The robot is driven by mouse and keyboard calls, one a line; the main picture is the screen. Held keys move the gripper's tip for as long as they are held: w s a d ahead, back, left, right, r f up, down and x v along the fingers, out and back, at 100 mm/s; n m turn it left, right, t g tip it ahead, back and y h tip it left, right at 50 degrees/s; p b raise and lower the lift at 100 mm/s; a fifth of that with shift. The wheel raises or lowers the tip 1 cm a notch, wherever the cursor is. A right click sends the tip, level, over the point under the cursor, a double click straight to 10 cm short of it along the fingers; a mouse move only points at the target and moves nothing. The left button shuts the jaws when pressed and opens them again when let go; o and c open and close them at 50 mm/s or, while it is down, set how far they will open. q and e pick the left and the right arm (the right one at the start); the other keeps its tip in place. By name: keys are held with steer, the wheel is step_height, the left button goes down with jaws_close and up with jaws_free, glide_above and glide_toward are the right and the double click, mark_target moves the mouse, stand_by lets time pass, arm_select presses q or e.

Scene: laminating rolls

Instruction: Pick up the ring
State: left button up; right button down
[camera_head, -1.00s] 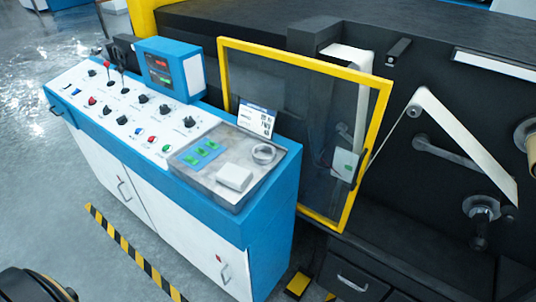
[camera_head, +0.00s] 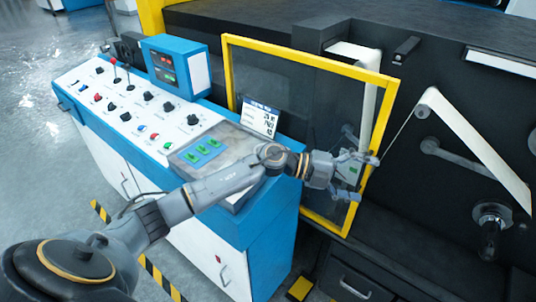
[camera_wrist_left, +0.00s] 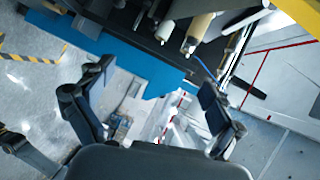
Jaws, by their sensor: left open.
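The ring does not show in the head view now. My left arm covers the tray spot where it lay a second ago. I cannot make it out in the left wrist view either. My left gripper (camera_head: 361,177) is open, in front of the yellow-framed clear door, right of the console. In the left wrist view its two fingers (camera_wrist_left: 150,108) are spread wide, with nothing seen between them but blurred background. My right gripper is not in view.
The blue and white console (camera_head: 120,115) has knobs, levers and a blue screen box (camera_head: 175,68). Its grey tray (camera_head: 232,130) holds green-buttoned blue pieces (camera_head: 202,150); a small sign (camera_head: 260,118) stands behind. The yellow-framed door (camera_head: 300,61) and dark machine (camera_head: 440,75) stand close by on the right.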

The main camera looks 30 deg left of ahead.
arm_select(q)
steer(key=s+a+r+m+g+y, duration=0.15)
steer(key=a+r+y, duration=0.25)
steer(key=a+y, duration=0.65)
steer(key=s+a+r+m+g+y, duration=0.15)
steer(key=s+a+r+y, duration=0.35)
steer(key=a, duration=1.1)
steer(key=shift+t+y, duration=0.3)
steer(key=shift+y, duration=0.05)
steer(key=x, duration=0.3)
steer(key=w+x, duration=0.1)
steer(key=x, duration=0.2)
steer(key=w+p+x, duration=0.1)
steer(key=x, duration=0.3)
steer(key=shift+s+r, duration=0.1)
steer(key=shift+r, duration=0.35)
steer(key=shift+w+a+f+p, duration=0.1)
steer(key=shift+w+f+p, duration=0.15)
steer(key=shift+f+p, duration=0.25)
steer(key=p+x, duration=0.1)
steer(key=x, duration=0.2)
steer(key=shift+w+a+f+p, duration=0.15)
steer(key=shift+w+f+p, duration=0.15)
steer(key=shift+p, duration=0.1)
steer(key=shift+w+f, duration=0.2)
steer(key=shift+f, duration=0.15)
steer(key=shift+c, duration=0.3)
